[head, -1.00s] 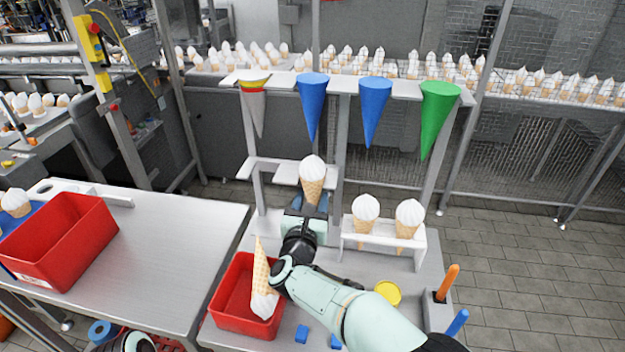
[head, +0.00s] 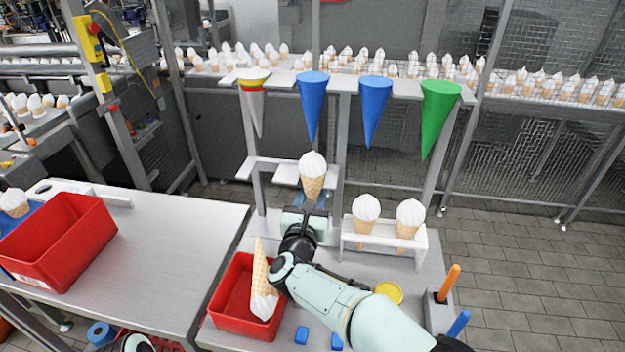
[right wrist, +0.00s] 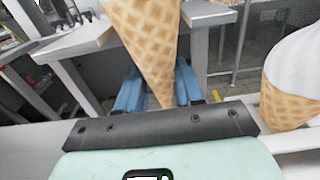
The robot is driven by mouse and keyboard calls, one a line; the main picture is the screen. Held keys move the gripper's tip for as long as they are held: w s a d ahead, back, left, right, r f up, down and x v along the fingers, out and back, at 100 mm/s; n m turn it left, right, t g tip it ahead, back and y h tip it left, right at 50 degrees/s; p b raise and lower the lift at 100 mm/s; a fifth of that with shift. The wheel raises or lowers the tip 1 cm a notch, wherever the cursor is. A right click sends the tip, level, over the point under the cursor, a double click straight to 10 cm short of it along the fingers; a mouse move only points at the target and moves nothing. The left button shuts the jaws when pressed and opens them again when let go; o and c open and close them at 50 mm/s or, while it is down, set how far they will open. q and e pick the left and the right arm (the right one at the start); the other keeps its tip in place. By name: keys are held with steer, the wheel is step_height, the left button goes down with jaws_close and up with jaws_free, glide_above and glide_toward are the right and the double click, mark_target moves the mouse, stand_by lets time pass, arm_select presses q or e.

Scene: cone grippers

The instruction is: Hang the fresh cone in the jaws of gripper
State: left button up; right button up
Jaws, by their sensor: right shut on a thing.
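My right gripper (head: 311,197) is shut on a cone with white ice cream (head: 312,170), held upright, swirl up. In the right wrist view its waffle part (right wrist: 148,45) stands between the blue fingers (right wrist: 187,84). The held cone is in front of a white split shelf (head: 262,168) on the rack; it overlaps the shelf's right plate (head: 288,177) in the head view, and I cannot tell whether they touch. Two more upright cones (head: 365,212) (head: 410,218) stand in a white holder (head: 385,243) to the right.
Grey, blue and green pointed cones (head: 374,110) hang point down from the upper rack bar. A red bin (head: 222,318) with a tipped cone (head: 262,285) is at front left. Blue blocks (head: 301,335), a yellow disc (head: 389,292) and upright orange and blue handles (head: 448,283) are near the arm.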

steer(key=s+a+b, duration=0.1)
steer(key=s+b, duration=0.4)
steer(key=s, duration=0.3)
steer(key=shift+s+a+f, duration=0.15)
steer(key=shift+a+f, duration=0.1)
steer(key=shift+a, duration=0.1)
stand_by(0.7)
